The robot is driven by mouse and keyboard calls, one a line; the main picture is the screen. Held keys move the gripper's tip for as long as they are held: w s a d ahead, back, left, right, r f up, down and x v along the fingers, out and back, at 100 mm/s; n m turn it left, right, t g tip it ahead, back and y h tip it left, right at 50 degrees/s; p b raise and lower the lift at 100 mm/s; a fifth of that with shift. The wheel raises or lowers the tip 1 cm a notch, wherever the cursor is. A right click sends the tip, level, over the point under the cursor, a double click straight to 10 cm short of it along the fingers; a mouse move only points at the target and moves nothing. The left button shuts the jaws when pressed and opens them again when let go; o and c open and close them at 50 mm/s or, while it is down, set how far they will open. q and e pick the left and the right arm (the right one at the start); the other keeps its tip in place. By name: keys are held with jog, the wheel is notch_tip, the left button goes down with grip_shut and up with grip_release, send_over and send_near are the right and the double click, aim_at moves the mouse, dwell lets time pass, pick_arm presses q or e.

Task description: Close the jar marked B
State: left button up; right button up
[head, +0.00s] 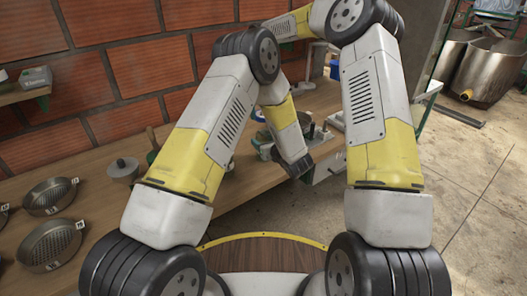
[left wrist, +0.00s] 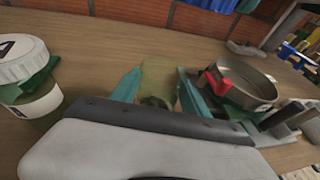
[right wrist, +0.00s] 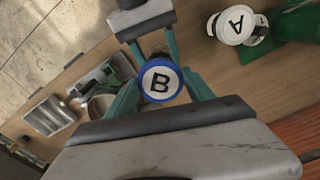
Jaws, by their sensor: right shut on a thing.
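A round lid marked B (right wrist: 160,80) with a blue rim sits between the fingers of my right gripper (right wrist: 158,88), which is shut on it. In the left wrist view a translucent olive jar (left wrist: 159,75) stands between the teal fingers of my left gripper (left wrist: 160,88). The fingers flank it closely; whether they press on it I cannot tell. No lid shows on this jar in that view. Whether the B lid touches a jar is hidden. In the head view my arms cover most of the work area.
A jar marked A with a white lid (left wrist: 22,65) and green cloth stands left of the left gripper. A metal pan (left wrist: 250,85) with a red part is at its right. In the head view, sieves (head: 50,245) and a grey pot (head: 123,168) lie on the bench's left.

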pick_arm(q)
grip_shut()
pick_arm(e)
jog(key=shift+f, duration=2.5)
jog(key=shift+f, duration=0.1)
jog(key=shift+f, duration=0.8)
jog(key=shift+f, duration=0.6)
jog(key=o, duration=1.3)
